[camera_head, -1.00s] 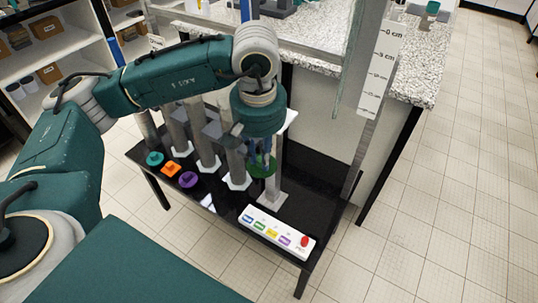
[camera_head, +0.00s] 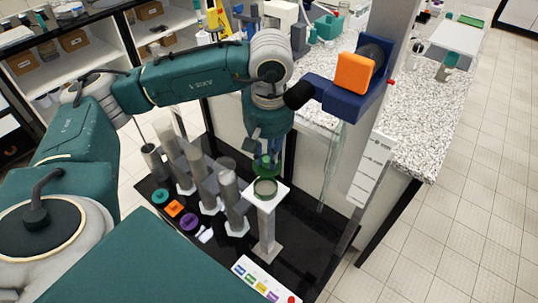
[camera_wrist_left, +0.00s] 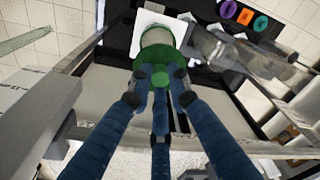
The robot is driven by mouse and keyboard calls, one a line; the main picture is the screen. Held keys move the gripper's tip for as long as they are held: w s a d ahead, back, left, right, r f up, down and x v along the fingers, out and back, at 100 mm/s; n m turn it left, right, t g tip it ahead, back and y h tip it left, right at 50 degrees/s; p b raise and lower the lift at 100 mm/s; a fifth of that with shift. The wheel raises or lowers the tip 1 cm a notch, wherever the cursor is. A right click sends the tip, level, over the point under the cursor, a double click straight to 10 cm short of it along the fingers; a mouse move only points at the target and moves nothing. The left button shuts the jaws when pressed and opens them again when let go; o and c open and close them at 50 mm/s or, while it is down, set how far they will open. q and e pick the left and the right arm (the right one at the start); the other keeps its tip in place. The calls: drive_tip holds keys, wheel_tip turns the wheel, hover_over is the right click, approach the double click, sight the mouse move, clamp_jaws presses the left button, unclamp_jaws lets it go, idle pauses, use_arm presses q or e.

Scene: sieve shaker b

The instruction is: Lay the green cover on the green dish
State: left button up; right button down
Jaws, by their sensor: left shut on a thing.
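My left gripper (camera_head: 266,150) is shut on the green cover (camera_head: 266,165), a round green disc with a knob. In the left wrist view, the gripper's blue fingers (camera_wrist_left: 160,84) close around the knob of the cover (camera_wrist_left: 150,62). The green dish (camera_head: 265,188), a small round glass dish with a greenish rim, stands on a white square-topped pedestal. The cover is close to the dish and just behind it in the head view. In the left wrist view the cover partly hides the dish (camera_wrist_left: 157,37). I cannot tell whether they touch. My right gripper is out of view.
Teal (camera_head: 159,196), orange (camera_head: 174,208) and purple (camera_head: 189,222) covers lie on the black table (camera_head: 240,250) at the left. Several grey columns stand beside the pedestal. A button panel (camera_head: 262,280) lies in front. A blue device with an orange square (camera_head: 355,73) is behind right.

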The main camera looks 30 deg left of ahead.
sight(265, 168)
use_arm(q)
drive_tip(key=shift+w, duration=0.1)
drive_tip(key=shift+s+f, duration=0.15)
drive_tip(key=shift+s, duration=0.5)
drive_tip(key=shift+s+f+b, duration=0.2)
drive_tip(key=shift+b, duration=0.2)
drive_tip(key=shift+w+f+b, duration=0.2)
drive_tip(key=shift+w+f, duration=0.05)
drive_tip(key=shift+f, duration=0.4)
drive_tip(key=shift+w+f+b, duration=0.2)
drive_tip(key=shift+f, duration=0.45)
drive_tip(key=shift+s, duration=0.15)
drive_tip(key=shift+b, duration=0.85)
